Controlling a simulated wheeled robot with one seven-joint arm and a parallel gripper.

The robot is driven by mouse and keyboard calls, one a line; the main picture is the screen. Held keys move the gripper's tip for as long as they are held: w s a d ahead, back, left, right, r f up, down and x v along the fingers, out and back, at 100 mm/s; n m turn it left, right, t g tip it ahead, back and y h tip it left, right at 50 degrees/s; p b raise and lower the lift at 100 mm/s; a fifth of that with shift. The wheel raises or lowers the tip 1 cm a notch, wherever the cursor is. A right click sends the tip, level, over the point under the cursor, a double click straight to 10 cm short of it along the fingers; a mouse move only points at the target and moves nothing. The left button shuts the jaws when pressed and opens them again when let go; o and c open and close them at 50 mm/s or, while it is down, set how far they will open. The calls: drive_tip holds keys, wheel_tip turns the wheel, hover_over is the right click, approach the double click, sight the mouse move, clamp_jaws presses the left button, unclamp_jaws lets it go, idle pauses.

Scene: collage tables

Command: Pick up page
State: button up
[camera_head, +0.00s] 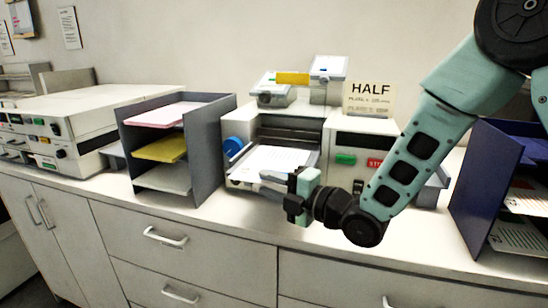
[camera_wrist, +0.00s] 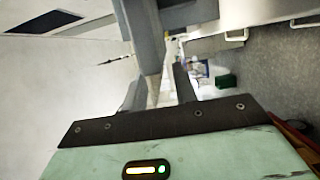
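A white printed page (camera_head: 278,162) lies on the output tray of the white machine in the middle of the counter. More sheets seem to lie under or in front of it. My gripper (camera_head: 296,195) is at the front right corner of the tray, just in front of the page, and hides a little of that corner. In the wrist view my gripper (camera_wrist: 162,88) has its two dark fingers apart with a gap between them. I cannot make out the page clearly there, and I cannot tell whether the fingers touch the tray.
A grey sorter (camera_head: 203,140) with pink, yellow and white sheets stands left of the machine. A dark blue sorter (camera_head: 490,178) stands at the right. A sign reading HALF (camera_head: 369,98) stands on the machine. The counter's front strip is mostly clear.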

drive_tip(key=shift+w+a, duration=0.1)
clamp_jaws()
drive_tip(key=shift+r, duration=0.1)
